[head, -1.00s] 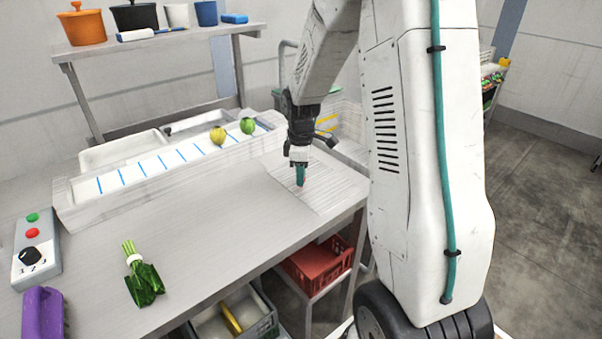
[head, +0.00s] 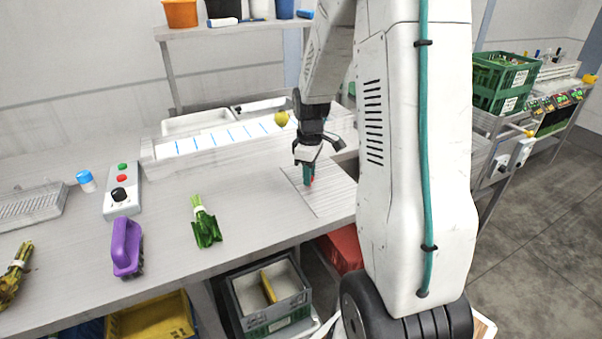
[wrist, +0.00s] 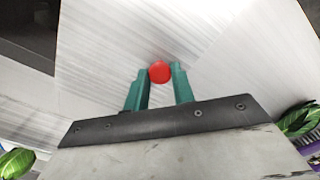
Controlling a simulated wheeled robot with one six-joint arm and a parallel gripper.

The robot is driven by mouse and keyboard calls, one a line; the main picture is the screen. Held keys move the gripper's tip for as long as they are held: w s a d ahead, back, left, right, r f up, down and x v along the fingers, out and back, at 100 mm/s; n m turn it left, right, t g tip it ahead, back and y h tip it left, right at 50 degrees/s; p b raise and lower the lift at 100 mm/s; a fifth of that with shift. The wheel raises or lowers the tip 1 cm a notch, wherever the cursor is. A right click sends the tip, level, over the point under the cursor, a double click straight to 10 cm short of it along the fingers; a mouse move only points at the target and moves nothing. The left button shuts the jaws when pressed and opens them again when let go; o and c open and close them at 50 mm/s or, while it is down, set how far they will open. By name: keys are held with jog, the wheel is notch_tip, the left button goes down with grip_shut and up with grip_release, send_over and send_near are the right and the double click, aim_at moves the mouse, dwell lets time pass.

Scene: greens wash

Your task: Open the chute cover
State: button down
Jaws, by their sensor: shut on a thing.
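The chute cover (head: 331,193) is a pale, finely lined square panel lying flat, or nearly so, in the steel worktop at the right. A small red knob (wrist: 160,71) stands on it. My gripper (head: 309,178) points down over the cover. Its green fingers are closed on the red knob, one on each side in the wrist view (wrist: 160,88). I cannot see any opening beneath the cover.
A white trough with blue marks (head: 190,152) runs along the back, with a yellow round vegetable (head: 281,118) at it. Bound greens (head: 206,228), a purple-handled tool (head: 126,245) and a control box (head: 122,195) stand left. Crates (head: 268,290) sit below.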

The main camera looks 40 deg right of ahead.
jog(key=shift+w+a, duration=0.1)
jog(key=shift+a, duration=0.15)
jog(key=c, duration=1.2)
grip_release()
jog(key=shift+o, duration=0.2)
jog(key=shift+r, duration=0.15)
notch_tip(320, 180, up, 8)
jog(key=shift+f, duration=0.2)
